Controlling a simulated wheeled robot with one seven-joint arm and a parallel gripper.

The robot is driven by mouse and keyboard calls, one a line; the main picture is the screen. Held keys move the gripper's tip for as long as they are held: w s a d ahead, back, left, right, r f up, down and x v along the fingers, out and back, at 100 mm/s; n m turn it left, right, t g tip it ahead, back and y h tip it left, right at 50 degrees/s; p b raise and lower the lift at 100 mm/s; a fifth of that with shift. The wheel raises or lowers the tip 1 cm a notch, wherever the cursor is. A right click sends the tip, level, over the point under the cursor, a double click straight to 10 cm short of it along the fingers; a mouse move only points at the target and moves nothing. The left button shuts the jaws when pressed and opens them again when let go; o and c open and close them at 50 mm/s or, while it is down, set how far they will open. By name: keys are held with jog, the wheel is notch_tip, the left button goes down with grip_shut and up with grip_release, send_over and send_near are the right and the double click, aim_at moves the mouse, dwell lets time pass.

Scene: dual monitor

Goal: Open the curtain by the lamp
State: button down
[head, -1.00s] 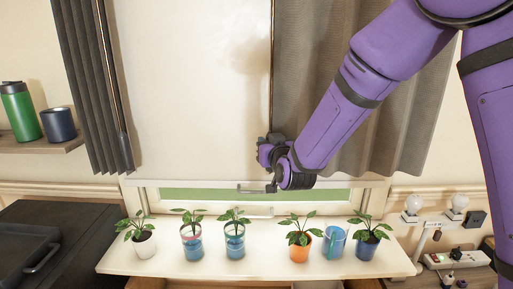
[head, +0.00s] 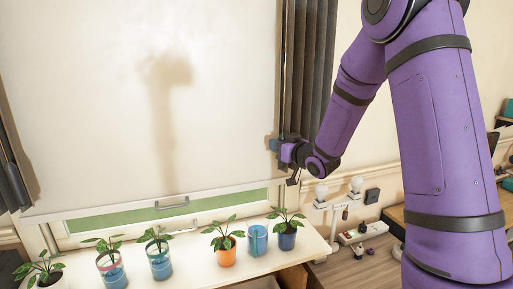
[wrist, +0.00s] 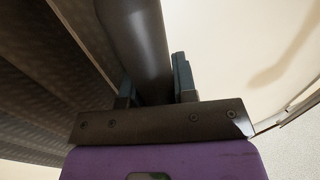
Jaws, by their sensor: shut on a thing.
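The curtain by the lamp, dark grey and pleated (head: 312,70), hangs in a narrow bunch at the right side of the window. It also fills the left of the wrist view (wrist: 45,75). My gripper (head: 283,148) is at its lower left edge. In the wrist view its fingers (wrist: 155,85) stand on either side of a dark round rod (wrist: 138,40), which runs along the curtain's edge, and are shut on it. The lamp with white bulbs (head: 322,191) stands right of the sill, below my arm. The curtain's lower end is partly hidden by my gripper and arm.
A pale blind (head: 150,90) covers the window. Another dark curtain (head: 12,180) hangs at far left. A power strip (head: 362,232) lies near the lamp.

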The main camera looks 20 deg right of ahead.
jog(key=shift+d, duration=1.55)
jog(key=c, duration=0.9)
grip_release()
jog(key=v, duration=1.1)
jog(key=shift+w, duration=0.1)
jog(key=shift+r, duration=0.1)
